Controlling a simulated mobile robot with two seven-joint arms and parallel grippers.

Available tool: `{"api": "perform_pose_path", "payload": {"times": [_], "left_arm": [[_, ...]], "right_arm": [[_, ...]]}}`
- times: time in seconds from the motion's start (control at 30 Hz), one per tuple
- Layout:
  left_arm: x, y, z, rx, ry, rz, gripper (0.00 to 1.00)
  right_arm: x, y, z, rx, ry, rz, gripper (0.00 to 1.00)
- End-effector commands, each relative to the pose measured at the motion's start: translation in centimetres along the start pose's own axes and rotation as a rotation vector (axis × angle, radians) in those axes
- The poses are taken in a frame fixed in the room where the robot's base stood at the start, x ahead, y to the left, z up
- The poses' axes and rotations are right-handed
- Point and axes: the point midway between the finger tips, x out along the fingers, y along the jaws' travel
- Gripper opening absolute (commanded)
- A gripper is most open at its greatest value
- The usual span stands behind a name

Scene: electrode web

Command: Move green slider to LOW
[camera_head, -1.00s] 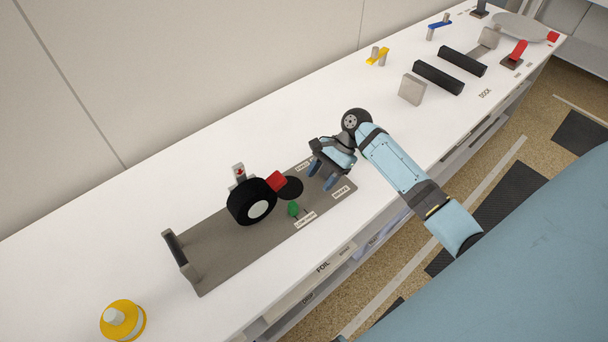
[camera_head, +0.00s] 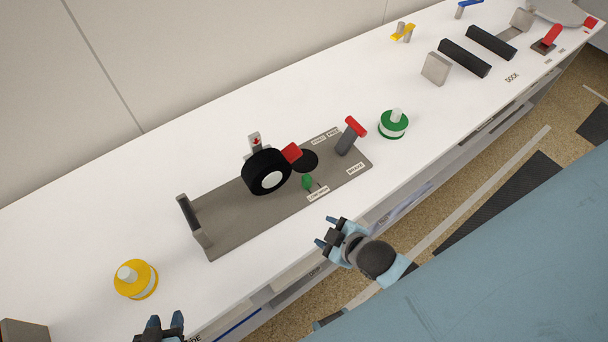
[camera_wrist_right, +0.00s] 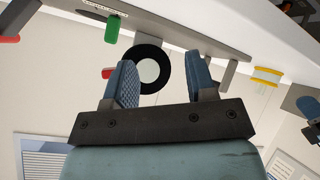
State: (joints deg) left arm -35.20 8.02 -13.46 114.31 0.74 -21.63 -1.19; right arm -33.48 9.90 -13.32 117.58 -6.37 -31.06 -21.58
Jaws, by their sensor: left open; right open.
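The green slider (camera_head: 307,182) stands up from the grey panel (camera_head: 225,240), in front of the black wheel (camera_head: 266,172), beside a small white label (camera_head: 318,193) that I cannot read with certainty. It also shows in the right wrist view (camera_wrist_right: 112,29), up and left of the fingers. My right gripper (camera_head: 326,231) is open and empty, at the table's front edge, nearer to me than the slider and apart from it. Its spread fingers show in the wrist view (camera_wrist_right: 160,70). My left gripper (camera_head: 160,328) is open and partly cut off at the bottom edge.
A red-topped lever (camera_head: 350,135) and a black disc (camera_head: 303,160) are on the same panel.

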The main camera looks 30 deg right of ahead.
Motion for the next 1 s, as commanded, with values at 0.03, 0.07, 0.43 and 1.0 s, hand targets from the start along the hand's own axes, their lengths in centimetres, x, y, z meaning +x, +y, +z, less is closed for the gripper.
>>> {"api": "perform_pose_path", "payload": {"times": [0.03, 0.07, 0.43, 1.0], "left_arm": [[0.1, 0.0, 0.1, 0.000, 0.000, 0.000, 0.43], [0.1, 0.0, 0.1, 0.000, 0.000, 0.000, 0.43], [0.2, 0.0, 0.5, 0.000, -0.002, 0.000, 0.43], [0.3, 0.0, 0.6, 0.000, -0.002, 0.000, 0.43]], "right_arm": [[0.6, 0.1, 0.2, -0.148, 0.025, 0.021, 0.51], [0.8, 0.2, 0.2, -0.245, 0.037, 0.035, 0.51], [2.6, 3.3, 0.0, -1.429, 0.002, 0.195, 0.51], [3.8, 7.1, -1.0, -2.527, -0.226, 0.310, 0.51]]}}
